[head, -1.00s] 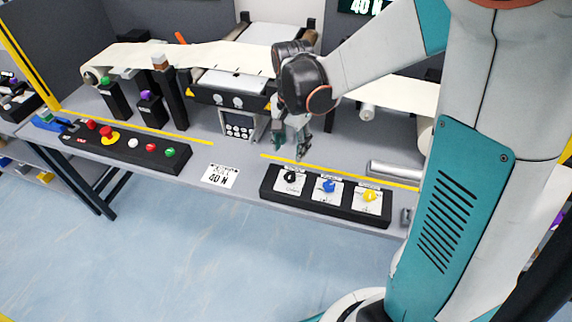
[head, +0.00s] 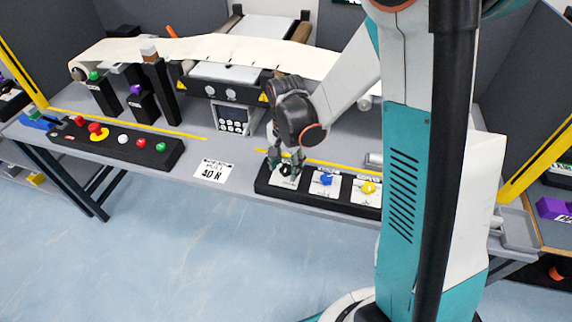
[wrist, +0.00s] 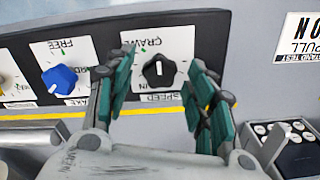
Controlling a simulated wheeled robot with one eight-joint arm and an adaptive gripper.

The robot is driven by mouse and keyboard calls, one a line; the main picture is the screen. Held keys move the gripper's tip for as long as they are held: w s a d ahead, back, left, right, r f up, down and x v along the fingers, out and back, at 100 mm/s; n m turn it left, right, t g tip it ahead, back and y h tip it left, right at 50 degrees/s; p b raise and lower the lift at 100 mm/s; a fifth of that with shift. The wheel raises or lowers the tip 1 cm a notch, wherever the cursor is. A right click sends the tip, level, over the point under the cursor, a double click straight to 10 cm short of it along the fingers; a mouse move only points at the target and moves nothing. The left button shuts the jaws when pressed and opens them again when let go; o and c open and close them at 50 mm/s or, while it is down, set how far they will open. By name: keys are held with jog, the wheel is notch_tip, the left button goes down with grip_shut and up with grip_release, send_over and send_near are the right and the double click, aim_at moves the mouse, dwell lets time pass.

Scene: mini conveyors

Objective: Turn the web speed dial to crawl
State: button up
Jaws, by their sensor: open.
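The black speed dial (wrist: 159,71) sits on a white plate marked CRAWL and SPEED in the wrist view. Its white pointer line stands about upright in that view, toward the side with the word CRAWL. My gripper (wrist: 163,85) is open, with one green-padded finger on each side of the dial; I cannot tell whether either touches it. In the head view my gripper (head: 285,163) is over the left end of the black dial panel (head: 262,188), and the dial (head: 286,170) shows partly between the fingers.
A blue dial (head: 326,179) and a yellow dial (head: 368,187) sit to the right on the same panel. A card reading 40 N (head: 212,171) lies left of it. A button box (head: 118,146) stands further left, and a keypad unit (head: 235,119) behind.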

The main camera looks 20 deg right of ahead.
jog(key=c, duration=1.1)
jog(key=shift+o, duration=0.2)
jog(key=shift+n, duration=0.3)
jog(key=n, duration=0.3)
jog(key=shift+b, duration=0.35)
jog(key=n, duration=0.5)
jog(key=o, duration=1.1)
jog(key=shift+c, duration=0.2)
